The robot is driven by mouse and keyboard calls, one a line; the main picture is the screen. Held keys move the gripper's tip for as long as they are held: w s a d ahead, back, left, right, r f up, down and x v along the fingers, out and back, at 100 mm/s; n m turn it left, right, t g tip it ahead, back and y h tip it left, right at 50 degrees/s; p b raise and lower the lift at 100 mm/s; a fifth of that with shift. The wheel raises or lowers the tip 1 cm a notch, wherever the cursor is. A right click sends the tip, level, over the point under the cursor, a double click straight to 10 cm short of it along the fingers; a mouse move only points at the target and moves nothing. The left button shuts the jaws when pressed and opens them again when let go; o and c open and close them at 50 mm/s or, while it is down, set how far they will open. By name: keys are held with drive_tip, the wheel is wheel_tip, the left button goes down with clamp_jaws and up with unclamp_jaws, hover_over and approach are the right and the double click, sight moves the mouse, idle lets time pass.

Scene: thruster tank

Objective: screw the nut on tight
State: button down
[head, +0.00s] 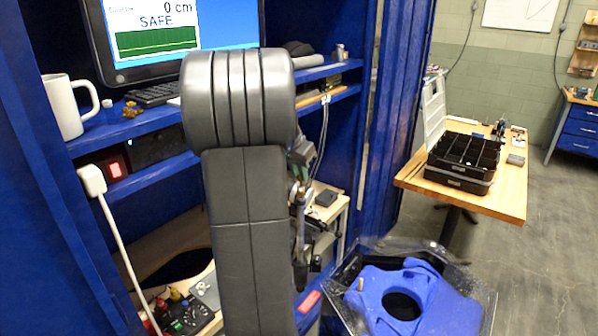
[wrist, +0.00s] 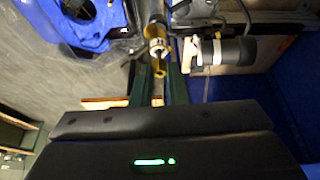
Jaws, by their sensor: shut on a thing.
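In the wrist view my gripper (wrist: 160,73) has its two green fingers close together on a small brass-coloured piece (wrist: 158,71). It may be the nut, but its shape is too small to make out. A shiny metal ring or collar (wrist: 157,46) on a brass-coloured stem lies just beyond the fingertips. I cannot tell whether the held piece touches it.
A blue part with a round hole (head: 425,305) sits in a clear-walled tank (head: 479,290) at lower right. A black cylinder (wrist: 238,51) stands close right of the fingers. A mug (head: 65,108) and monitor (head: 220,25) stand on the blue shelf. A wooden table holds a black organiser (head: 463,184).

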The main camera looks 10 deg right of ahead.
drive_tip(key=shift+f+b, duration=0.35)
drive_tip(key=shift+f, duration=0.05)
idle(0.4)
drive_tip(key=c, duration=1.3)
unclamp_jaws()
drive_tip(key=shift+c, duration=0.2)
drive_tip(key=shift+r, duration=0.1)
drive_tip(key=shift+r+p, duration=2.25)
drive_tip(key=shift+r, duration=0.7)
